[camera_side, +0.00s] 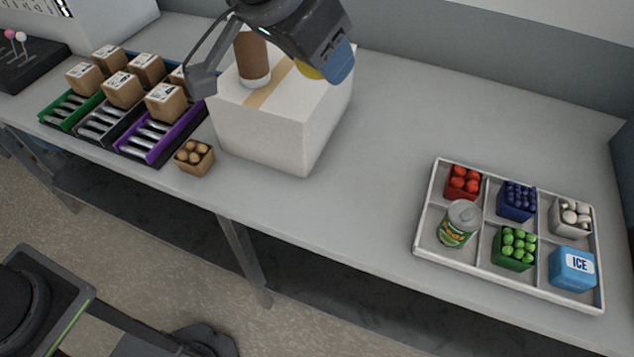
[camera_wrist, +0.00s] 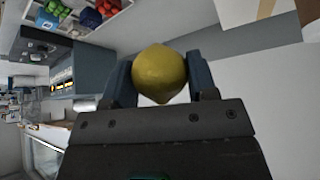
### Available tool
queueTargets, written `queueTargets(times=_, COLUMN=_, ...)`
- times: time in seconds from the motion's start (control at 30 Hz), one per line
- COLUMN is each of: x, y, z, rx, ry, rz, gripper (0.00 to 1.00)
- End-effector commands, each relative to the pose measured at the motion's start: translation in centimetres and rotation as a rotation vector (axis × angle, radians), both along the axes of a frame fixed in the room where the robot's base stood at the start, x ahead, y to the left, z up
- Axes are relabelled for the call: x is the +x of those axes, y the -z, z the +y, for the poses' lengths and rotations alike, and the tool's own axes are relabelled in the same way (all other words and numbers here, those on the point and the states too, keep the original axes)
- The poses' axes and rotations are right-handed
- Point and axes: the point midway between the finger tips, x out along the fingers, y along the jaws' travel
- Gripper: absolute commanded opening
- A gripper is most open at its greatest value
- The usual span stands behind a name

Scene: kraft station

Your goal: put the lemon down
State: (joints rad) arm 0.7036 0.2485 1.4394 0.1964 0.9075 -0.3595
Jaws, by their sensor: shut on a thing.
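The yellow lemon (camera_wrist: 161,72) is between the two fingers of my gripper (camera_wrist: 160,80) in the wrist view, and my gripper is shut on it. In the side view a sliver of the lemon (camera_side: 307,71) shows beside a blue fingertip of my gripper (camera_side: 318,72). My gripper is at the top, over or in front of the large white box (camera_side: 262,133). I cannot tell the exact gap between the lemon and the box.
A brown cup (camera_side: 252,58) appears on the taped white box. Left are colored racks with small cartons (camera_side: 122,90) and a brown punnet (camera_side: 194,157). A compartment tray (camera_side: 428,205) at right holds punnets, a can (camera_side: 459,224) and an ICE box (camera_side: 573,267). The middle table is clear.

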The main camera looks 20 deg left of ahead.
Motion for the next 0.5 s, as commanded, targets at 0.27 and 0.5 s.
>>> queueTargets(times=0.27, x=0.0, y=7.2, z=0.2, rx=0.006, ry=-0.001, rz=0.006, gripper=0.28)
queueTargets(times=0.5, x=0.0, y=14.7, z=0.2, rx=0.004, ry=-0.001, rz=0.006, gripper=0.28)
